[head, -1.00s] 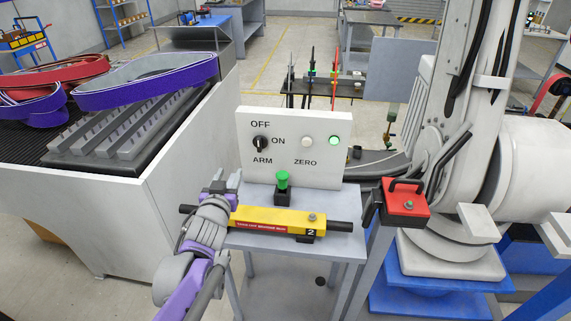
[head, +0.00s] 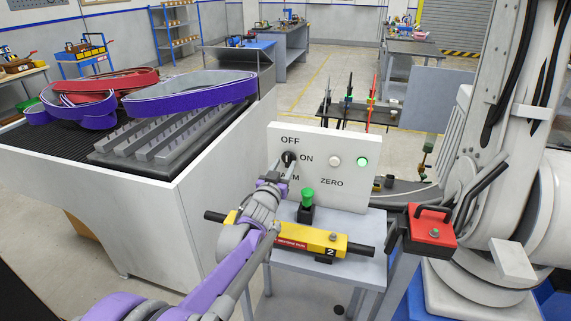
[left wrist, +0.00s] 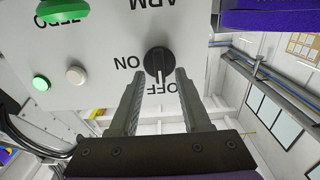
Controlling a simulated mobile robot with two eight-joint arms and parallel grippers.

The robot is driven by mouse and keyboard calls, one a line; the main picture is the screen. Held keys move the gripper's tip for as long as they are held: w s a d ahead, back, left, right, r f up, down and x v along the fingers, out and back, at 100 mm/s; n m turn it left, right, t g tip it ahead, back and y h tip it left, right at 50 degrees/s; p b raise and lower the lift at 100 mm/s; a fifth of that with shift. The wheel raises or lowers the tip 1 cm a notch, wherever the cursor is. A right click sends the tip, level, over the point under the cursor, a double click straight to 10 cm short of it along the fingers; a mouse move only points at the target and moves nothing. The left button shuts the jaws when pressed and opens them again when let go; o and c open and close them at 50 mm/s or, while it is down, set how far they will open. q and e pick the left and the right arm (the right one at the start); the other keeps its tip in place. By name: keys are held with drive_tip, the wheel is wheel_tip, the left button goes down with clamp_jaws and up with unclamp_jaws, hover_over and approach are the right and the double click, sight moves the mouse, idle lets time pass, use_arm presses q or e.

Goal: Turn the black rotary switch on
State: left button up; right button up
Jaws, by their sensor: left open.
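The black rotary switch (head: 289,158) is on the upright white panel (head: 350,140), beside the printed words OFF and ON. In the left wrist view the switch (left wrist: 157,61) appears upside down, its white pointer line toward OFF. My left gripper (head: 286,170) is at the panel in front of the switch and partly hides the ARM label. In the left wrist view its two fingers (left wrist: 160,78) are spread, with the tips on either side of the knob's lower edge. I cannot tell whether they touch it. My right gripper is not in view.
A green-topped button (head: 307,198) and yellow bar (head: 300,236) sit on the grey stand below. A red block with handles (head: 432,225) is at right. A belt-laden bench (head: 190,190) is left.

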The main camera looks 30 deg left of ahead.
use_arm(q)
drive_tip(key=shift+x, duration=0.8)
clamp_jaws()
